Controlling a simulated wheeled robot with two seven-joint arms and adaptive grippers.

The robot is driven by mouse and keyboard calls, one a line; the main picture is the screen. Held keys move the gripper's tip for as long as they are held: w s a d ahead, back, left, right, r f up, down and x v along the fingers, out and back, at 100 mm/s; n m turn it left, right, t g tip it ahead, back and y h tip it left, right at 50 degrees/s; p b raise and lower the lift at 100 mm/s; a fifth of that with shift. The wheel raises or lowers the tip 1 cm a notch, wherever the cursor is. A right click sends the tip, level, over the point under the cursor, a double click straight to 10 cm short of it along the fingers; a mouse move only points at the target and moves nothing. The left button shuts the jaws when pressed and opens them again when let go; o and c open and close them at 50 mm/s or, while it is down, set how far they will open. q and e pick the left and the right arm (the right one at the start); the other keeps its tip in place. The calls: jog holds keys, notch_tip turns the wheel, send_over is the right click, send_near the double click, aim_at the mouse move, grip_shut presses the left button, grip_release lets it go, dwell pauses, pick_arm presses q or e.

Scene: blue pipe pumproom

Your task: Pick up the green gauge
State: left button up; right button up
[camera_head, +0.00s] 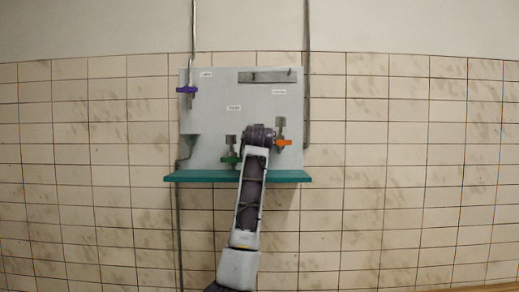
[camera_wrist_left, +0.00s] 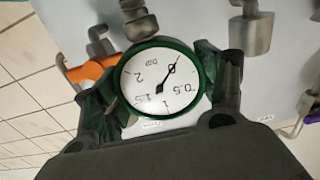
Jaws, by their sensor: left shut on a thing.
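The green gauge (camera_wrist_left: 160,82) has a green rim and a white dial marked "bar", seen upside down in the left wrist view. My left gripper (camera_wrist_left: 152,76) is shut on it, with one dark finger at each side of the rim. In the head view my left gripper (camera_head: 258,134) is in front of the grey panel, just above the teal shelf, and the gauge is hidden there. A metal fitting (camera_wrist_left: 138,18) shows just beyond the gauge's rim; I cannot tell whether they touch. My right gripper is not in view.
The grey panel (camera_head: 212,125) on the tiled wall carries an orange-handled valve (camera_head: 284,142) right of the gripper, a green-handled one (camera_head: 231,158) left of it, and a purple-handled one (camera_head: 187,90) at upper left. The teal shelf (camera_head: 290,176) runs below.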

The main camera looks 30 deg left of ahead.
pick_arm(q)
notch_tip(320, 180, up, 9)
jog(key=shift+f+b, duration=0.1)
jog(key=shift+b, duration=0.35)
jog(key=shift+r, duration=1.75)
jog(key=shift+f, duration=0.1)
